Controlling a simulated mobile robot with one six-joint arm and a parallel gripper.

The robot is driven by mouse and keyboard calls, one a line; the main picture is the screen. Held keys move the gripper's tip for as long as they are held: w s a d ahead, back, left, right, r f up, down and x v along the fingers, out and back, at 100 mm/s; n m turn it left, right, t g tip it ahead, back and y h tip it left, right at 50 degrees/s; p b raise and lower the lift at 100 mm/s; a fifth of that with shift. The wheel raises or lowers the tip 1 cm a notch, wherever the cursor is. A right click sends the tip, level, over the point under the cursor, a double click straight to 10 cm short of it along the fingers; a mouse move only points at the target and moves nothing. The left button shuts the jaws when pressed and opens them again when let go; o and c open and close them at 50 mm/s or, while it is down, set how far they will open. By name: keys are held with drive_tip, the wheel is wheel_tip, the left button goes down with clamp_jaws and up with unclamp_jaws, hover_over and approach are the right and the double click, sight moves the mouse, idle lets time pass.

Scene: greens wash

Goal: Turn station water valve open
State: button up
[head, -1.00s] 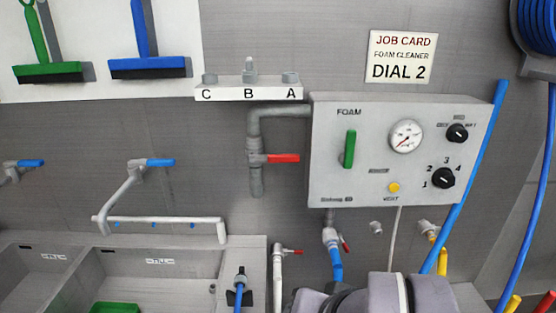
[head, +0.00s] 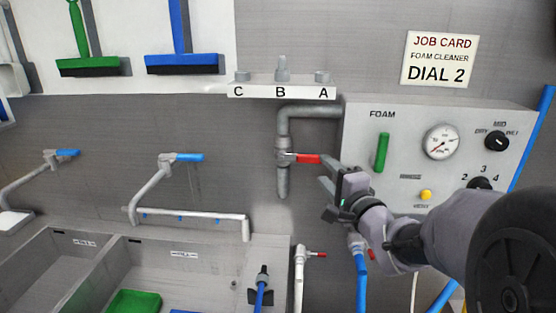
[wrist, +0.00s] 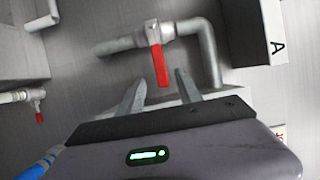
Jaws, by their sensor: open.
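The station water valve is on the grey pipe (head: 283,185) left of the foam panel. Its red lever (head: 307,159) points sideways to the right, across the vertical pipe. In the wrist view the red lever (wrist: 158,65) hangs toward my gripper, across the pipe. My gripper (head: 328,182) is open and empty, just right of and slightly below the lever's end. In the wrist view the two fingers (wrist: 158,92) are spread on either side of the lever's line, with the lever tip near the gap; I cannot tell the exact depth.
The foam panel (head: 375,190) with a green handle (head: 383,152), gauge (head: 441,141) and dials stands close behind my arm. A lettered shelf (head: 300,92) sits above the pipe. A smaller red-handled tap (head: 316,254) and sinks (head: 60,270) lie below and left.

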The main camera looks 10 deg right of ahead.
sight(315, 160)
drive_tip(key=w, duration=0.4)
drive_tip(key=w+a, duration=0.1)
drive_tip(key=w, duration=0.2)
drive_tip(key=shift+w+a+b, duration=0.1)
drive_tip(key=shift+b, duration=0.25)
clamp_jaws()
idle(0.9)
